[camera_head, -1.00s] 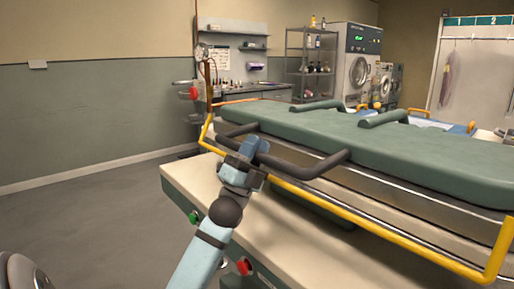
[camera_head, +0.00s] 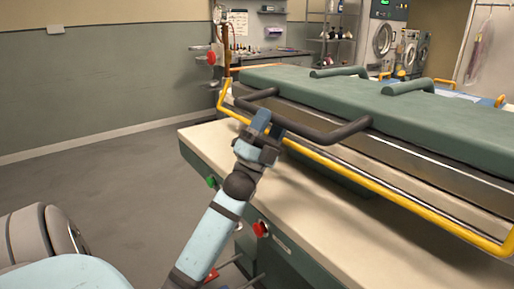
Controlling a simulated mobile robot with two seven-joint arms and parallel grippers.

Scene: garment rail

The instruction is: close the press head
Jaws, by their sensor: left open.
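The press head (camera_head: 400,110) is a long green padded slab with a metal edge, lying low over the pale press table (camera_head: 215,145). My right gripper is not in view.
A green button (camera_head: 211,181) and a red button (camera_head: 260,228) sit on the press front. A gauge post (camera_head: 222,45) stands at the far left corner. Shelves (camera_head: 333,35) and washing machines (camera_head: 384,38) stand at the back.

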